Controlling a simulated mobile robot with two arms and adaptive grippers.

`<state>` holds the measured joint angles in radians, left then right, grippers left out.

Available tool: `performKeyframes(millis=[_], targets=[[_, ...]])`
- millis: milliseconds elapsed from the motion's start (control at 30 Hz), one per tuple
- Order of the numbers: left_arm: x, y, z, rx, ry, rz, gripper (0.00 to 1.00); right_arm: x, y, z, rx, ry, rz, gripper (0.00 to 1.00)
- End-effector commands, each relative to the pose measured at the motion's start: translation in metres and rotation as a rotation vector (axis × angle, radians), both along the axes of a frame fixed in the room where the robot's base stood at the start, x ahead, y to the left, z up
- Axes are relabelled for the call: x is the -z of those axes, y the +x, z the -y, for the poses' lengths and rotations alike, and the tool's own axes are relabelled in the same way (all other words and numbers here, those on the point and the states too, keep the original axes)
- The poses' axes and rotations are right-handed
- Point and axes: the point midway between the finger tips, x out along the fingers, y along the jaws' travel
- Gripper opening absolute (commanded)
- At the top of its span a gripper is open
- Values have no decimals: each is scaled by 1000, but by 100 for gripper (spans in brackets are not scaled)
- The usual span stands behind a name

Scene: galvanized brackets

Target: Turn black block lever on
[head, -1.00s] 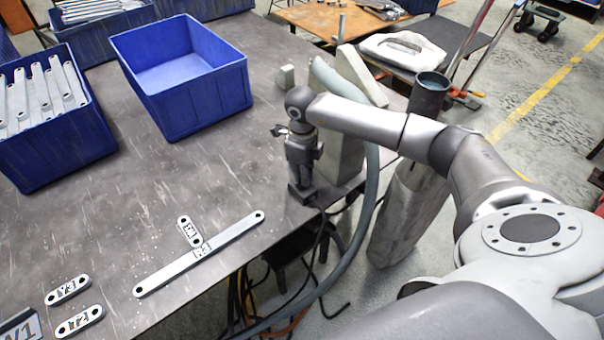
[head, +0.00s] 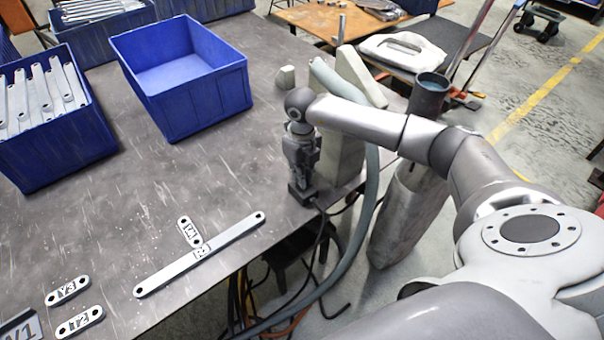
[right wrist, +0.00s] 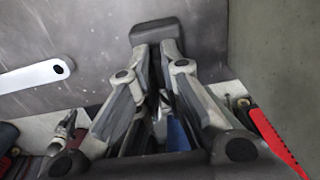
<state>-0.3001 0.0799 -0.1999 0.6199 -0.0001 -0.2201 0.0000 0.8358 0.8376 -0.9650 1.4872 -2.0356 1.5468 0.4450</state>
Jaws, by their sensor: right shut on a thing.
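The black block (head: 302,193) sits at the table's right edge, with cables running from it. In the right wrist view the dark block (right wrist: 156,27) shows just beyond my fingertips. My right gripper (head: 301,172) points down at the block from above. Its fingers are drawn together, shut on the lever, in the right wrist view (right wrist: 156,55). The lever itself is hidden between the fingers, so its position cannot be told. My left gripper is in neither view.
A pale upright plate (head: 340,155) and a grey hose (head: 371,200) stand close right of my gripper. A long bracket (head: 200,255) and several short labelled brackets lie front left. An empty blue bin (head: 205,108) is at the back. The table's middle is clear.

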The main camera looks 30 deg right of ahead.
Motion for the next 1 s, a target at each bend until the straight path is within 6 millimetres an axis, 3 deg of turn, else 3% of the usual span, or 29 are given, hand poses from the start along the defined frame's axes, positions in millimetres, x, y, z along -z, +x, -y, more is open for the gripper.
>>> performKeyframes(millis=[300,333,500,833,1000], targets=[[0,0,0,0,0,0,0,-1,1,0,2,0,4,0],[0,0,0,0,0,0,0,-1,1,0,2,0,4,13],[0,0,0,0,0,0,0,-1,1,0,1,0,3,30],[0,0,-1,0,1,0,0,-3,1,0,0,0,2,30],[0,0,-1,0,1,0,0,-26,2,1,-1,-1,6,30]])
